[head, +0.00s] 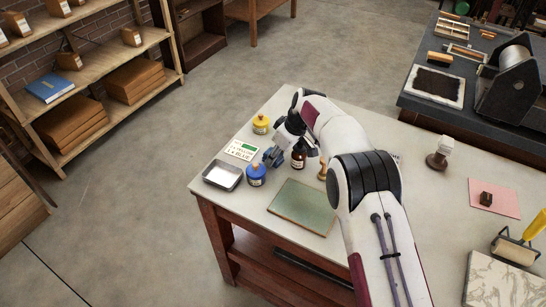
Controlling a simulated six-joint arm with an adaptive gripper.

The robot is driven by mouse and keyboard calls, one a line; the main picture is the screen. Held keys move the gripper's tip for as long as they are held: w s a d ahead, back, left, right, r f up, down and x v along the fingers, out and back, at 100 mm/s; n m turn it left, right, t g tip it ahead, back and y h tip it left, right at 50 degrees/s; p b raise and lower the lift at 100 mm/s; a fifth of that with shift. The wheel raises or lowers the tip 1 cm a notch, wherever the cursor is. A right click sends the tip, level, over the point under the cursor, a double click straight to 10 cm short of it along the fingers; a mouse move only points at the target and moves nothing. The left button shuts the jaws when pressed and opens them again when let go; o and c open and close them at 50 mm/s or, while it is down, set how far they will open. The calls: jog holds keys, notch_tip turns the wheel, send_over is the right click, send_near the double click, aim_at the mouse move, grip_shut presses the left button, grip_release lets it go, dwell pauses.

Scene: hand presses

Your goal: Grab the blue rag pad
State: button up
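A small round blue item (256,176) with a pale label and a raised top stands near the left edge of the pale table. It looks like a jar or pad; I cannot tell which. No other blue thing on the table clearly looks like a rag pad. My gripper (273,157) hangs low over the table, just above and to the right of the blue item in the picture. A small gap seems to show between them. The fingers are too small to tell whether they are open or shut. Nothing is visibly held.
A metal tray (222,175) lies left of the blue item. A printed card (240,150), a yellow jar (261,124) and a brown bottle (298,161) stand close by. A green mat (303,206) lies in front. A stamp (438,155) stands farther right.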

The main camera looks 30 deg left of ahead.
dwell(0.4)
jog(key=shift+r, duration=1.85)
jog(key=shift+s+d+f, duration=0.1)
jog(key=shift+s+d, duration=2.15)
jog(key=shift+s, duration=0.2)
jog(key=shift+s+d, duration=1.85)
jog(key=shift+s, duration=0.3)
jog(key=shift+s+d, duration=1.9)
jog(key=shift+s, duration=0.2)
